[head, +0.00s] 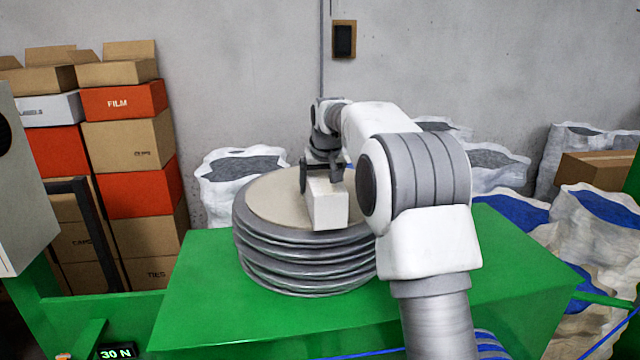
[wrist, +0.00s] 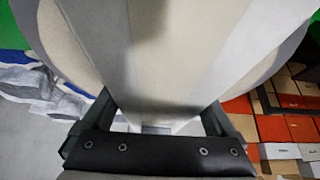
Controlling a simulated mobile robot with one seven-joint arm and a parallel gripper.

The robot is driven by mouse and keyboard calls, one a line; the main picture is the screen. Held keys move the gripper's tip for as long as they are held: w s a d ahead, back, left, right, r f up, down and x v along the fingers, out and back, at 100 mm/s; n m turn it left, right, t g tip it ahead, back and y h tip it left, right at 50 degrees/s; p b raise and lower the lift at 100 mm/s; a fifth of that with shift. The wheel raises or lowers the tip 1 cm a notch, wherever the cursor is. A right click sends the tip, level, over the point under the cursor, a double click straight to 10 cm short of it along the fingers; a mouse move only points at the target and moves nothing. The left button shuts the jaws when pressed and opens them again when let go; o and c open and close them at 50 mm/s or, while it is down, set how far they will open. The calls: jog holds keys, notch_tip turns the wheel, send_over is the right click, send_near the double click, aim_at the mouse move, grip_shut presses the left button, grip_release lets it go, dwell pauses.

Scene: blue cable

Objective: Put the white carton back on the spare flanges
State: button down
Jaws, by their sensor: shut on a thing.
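The white carton (head: 328,206) is a small box in the head view, long side pointing toward me. My gripper (head: 322,172) is shut on its far part from above; the wrist view shows the two fingers (wrist: 147,125) either side of pale surfaces. The spare flanges (head: 300,262) are a round stack of grey discs with a beige top, on a green surface. The carton is over the right, near part of that top. I cannot tell whether it touches the top or hangs just above it. My arm hides the stack's right edge.
The green surface (head: 205,315) is bare left of the stack. Stacked brown, orange and white boxes (head: 125,140) stand at the left. White sacks (head: 240,185) stand behind, along the grey wall. More sacks and a brown box (head: 598,168) are at the right.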

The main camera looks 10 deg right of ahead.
jog(key=shift+f+b, duration=0.4)
dwell(0.3)
grip_release()
jog(key=shift+s+f, duration=0.1)
jog(key=shift+f, duration=0.1)
jog(key=b+v, duration=0.1)
jog(key=v, duration=1.6)
jog(key=shift+b, duration=0.35)
jog(key=s+f+b, duration=0.1)
jog(key=s+f, duration=0.2)
jog(key=s, duration=0.7)
jog(key=s+f+b, duration=0.2)
jog(key=s, duration=0.7)
jog(key=s+f+b, duration=0.2)
jog(key=s+f, duration=1.4)
jog(key=s, duration=0.2)
jog(key=shift+f, duration=0.4)
